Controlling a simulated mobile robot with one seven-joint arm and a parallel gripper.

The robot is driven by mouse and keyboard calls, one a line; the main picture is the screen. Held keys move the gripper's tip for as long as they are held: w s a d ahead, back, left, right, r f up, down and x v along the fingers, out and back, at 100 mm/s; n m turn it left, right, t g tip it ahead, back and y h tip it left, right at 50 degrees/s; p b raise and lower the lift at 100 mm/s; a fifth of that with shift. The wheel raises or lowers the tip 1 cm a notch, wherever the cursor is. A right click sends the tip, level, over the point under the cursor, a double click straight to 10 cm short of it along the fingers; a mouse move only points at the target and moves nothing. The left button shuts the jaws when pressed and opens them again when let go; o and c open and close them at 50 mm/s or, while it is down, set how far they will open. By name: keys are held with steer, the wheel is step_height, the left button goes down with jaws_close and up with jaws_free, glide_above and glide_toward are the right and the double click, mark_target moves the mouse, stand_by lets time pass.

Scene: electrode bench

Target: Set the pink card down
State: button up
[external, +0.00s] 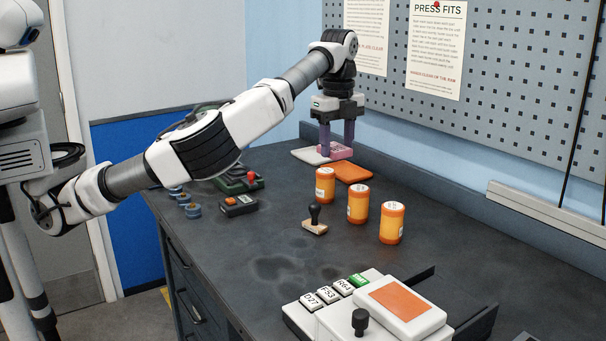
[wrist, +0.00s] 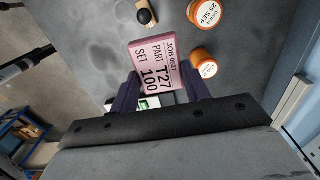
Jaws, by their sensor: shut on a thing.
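The pink card (external: 341,151) is a thick block in my gripper (external: 337,143), at the far end of the dark bench in the external view. My gripper points down and is shut on it. In the wrist view the pink card (wrist: 157,65) shows its printed face, reading JOB 0027, PART T27, SET 100, between the two dark fingers (wrist: 160,92). A white flat piece (external: 308,156) lies to its left and an orange flat piece (external: 353,172) lies just in front, to the right. I cannot tell whether the card touches the surface beneath it.
Three orange bottles (external: 358,204) stand in a slanting row nearer the camera, with a black-handled stamp (external: 315,220) beside them. A green device with a red knob (external: 240,180) and a small dark box (external: 239,206) are at left. A white console (external: 375,310) occupies the front.

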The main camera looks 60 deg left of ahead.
glide_above(344, 249)
step_height(344, 249, down, 15)
steer(key=shift+f+p, duration=0.15)
steer(key=shift+p, duration=0.9)
steer(key=shift+f+p, duration=0.3)
steer(key=shift+f, duration=2.2)
steer(key=o, duration=1)
step_height(344, 249, up, 12)
steer(key=b, duration=0.2)
steer(key=shift+r, duration=0.15)
